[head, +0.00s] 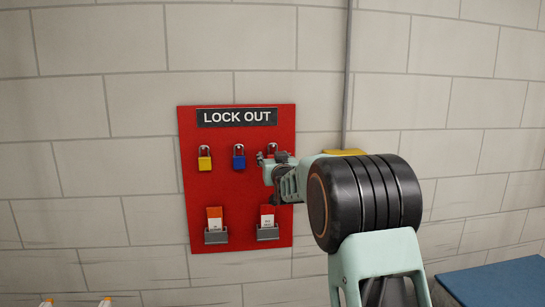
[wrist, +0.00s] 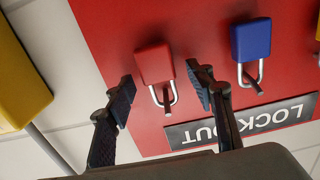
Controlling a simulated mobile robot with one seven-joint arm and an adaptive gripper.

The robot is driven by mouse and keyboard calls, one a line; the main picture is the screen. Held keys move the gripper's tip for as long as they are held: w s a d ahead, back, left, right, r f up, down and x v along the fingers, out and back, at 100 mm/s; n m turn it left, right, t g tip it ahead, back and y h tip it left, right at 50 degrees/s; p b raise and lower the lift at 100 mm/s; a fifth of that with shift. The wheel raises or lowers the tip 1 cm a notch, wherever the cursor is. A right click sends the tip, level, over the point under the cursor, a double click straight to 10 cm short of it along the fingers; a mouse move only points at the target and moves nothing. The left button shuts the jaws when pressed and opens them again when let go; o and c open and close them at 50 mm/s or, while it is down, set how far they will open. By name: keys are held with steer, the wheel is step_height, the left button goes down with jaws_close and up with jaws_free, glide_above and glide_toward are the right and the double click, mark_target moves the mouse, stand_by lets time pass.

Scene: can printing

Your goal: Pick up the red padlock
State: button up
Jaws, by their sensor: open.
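The red padlock (wrist: 154,64) hangs by its silver shackle on the red lockout board (wrist: 110,35), and in the wrist view, which is upside down, it lies between and just beyond my fingers. In the head view only the top of its shackle (head: 272,147) shows; my gripper hides the rest. My gripper (wrist: 163,90) is open, one finger on each side of the padlock's shackle end, with gaps to both sides. In the head view my gripper (head: 270,163) is in front of the board's right side.
A blue padlock (head: 239,160) hangs beside the red one, close to one finger, and a yellow padlock (head: 205,162) hangs farther left. Two tag holders (head: 216,237) sit lower on the board. A yellow box (head: 345,152) and grey conduit (head: 347,70) are right of the board.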

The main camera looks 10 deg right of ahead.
steer(key=shift+w, duration=0.2)
steer(key=shift+c, duration=0.5)
steer(key=c, duration=1.2)
steer(key=shift+r, duration=0.1)
steer(key=shift+r+b, duration=0.3)
steer(key=shift+r, duration=0.15)
steer(key=shift+s+r, duration=0.15)
steer(key=shift+s, duration=0.05)
steer(key=s+b, duration=0.6)
steer(key=s, duration=1.1)
steer(key=shift+s, duration=0.35)
